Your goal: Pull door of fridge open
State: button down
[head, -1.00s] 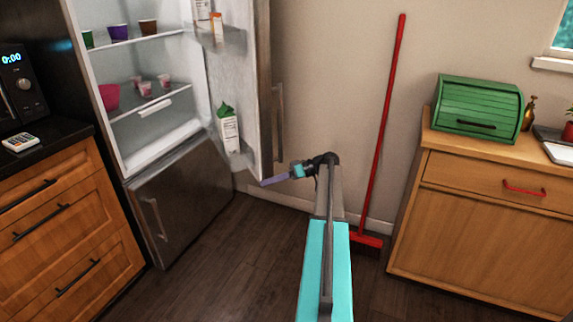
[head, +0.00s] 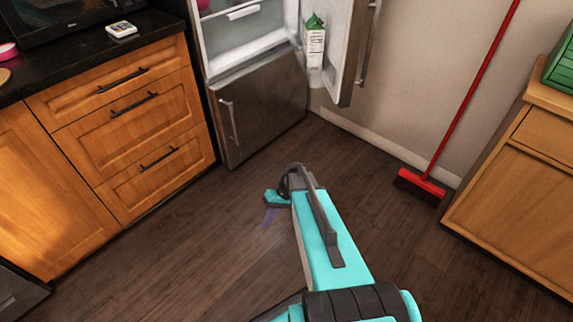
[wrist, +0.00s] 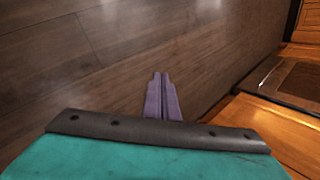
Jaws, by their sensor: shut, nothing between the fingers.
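The fridge's upper door (head: 346,52) stands wide open, swung out to the right, with its vertical handle (head: 368,45) on the outer face. The fridge interior (head: 235,40) shows, and a milk carton (head: 314,42) sits in the door shelf. The lower fridge door (head: 258,108) is closed. My gripper (head: 270,216) is low over the floor in front of the fridge, apart from the door and the handle. In the wrist view its purple fingers (wrist: 161,98) are together and empty, with floor beyond them.
Wooden drawers and a dark counter (head: 125,110) stand to the left. A red broom (head: 420,184) leans on the wall at the right, beside a wooden cabinet (head: 510,190). The dark wood floor (head: 350,160) between them is clear.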

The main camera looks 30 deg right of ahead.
jog(key=s+a+f+g+h, duration=0.1)
jog(key=s+a+f+h, duration=0.1)
jog(key=s, duration=0.6)
jog(key=s+a+f+n+g+h, duration=0.1)
jog(key=s+a+f+h, duration=0.2)
jog(key=s, duration=0.5)
jog(key=s+a+f+g+h, duration=0.1)
jog(key=s+a+f+h, duration=0.1)
jog(key=s, duration=0.6)
jog(key=shift+a+f+n+g, duration=0.35)
jog(key=shift+a+f, duration=0.55)
jog(key=shift+a, duration=0.3)
